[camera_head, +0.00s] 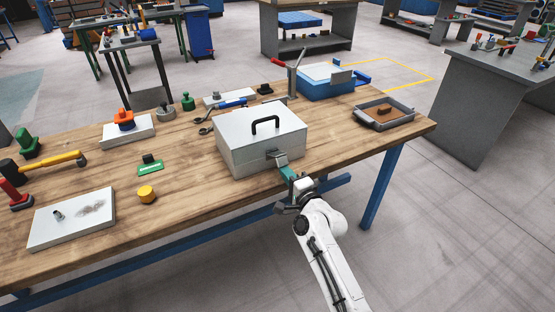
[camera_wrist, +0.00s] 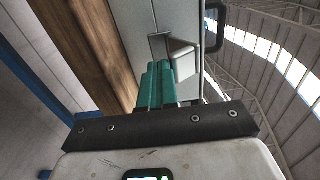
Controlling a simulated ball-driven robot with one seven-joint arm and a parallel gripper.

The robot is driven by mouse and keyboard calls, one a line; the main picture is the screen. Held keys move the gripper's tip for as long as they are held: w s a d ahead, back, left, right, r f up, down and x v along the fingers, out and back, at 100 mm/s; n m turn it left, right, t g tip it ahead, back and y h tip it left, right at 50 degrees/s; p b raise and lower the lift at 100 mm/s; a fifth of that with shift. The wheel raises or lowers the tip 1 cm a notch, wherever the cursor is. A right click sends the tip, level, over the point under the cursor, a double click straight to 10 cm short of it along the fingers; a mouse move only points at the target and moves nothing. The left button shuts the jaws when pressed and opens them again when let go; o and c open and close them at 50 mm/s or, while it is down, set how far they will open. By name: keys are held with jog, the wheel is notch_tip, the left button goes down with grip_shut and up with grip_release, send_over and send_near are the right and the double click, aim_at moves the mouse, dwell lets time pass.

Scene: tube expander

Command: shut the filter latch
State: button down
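The filter box (camera_head: 262,140) is a pale grey case with a black handle on its lid, standing near the table's front edge. The latch (camera_head: 277,158) is a small grey metal piece on its front face, sticking out from the face. In the wrist view the latch (camera_wrist: 183,62) shows just beyond my fingers, against the box wall. My gripper (camera_head: 288,173) has green fingers and points at the latch from the front. In the wrist view my gripper (camera_wrist: 158,80) has its fingers side by side with no clear gap. Whether the tips touch the latch is hard to tell.
The wooden table (camera_head: 190,175) carries a grey tray (camera_head: 385,113) at right, a blue box (camera_head: 327,85) and red-handled lever (camera_head: 290,75) behind, wrenches (camera_head: 225,108) behind left, and a yellow knob (camera_head: 147,194) left. Space in front of the filter box is free except for my arm.

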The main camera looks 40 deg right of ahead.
jog(key=shift+r, duration=0.2)
jog(key=shift+r+p, duration=0.55)
jog(key=shift+p, duration=0.15)
jog(key=shift+r, duration=0.15)
jog(key=shift+r+p, duration=0.3)
jog(key=shift+p, duration=0.1)
jog(key=shift+f+b, duration=0.5)
jog(key=shift+f, duration=0.1)
jog(key=p+v, duration=0.2)
jog(key=v, duration=0.5)
jog(key=shift+r, duration=0.1)
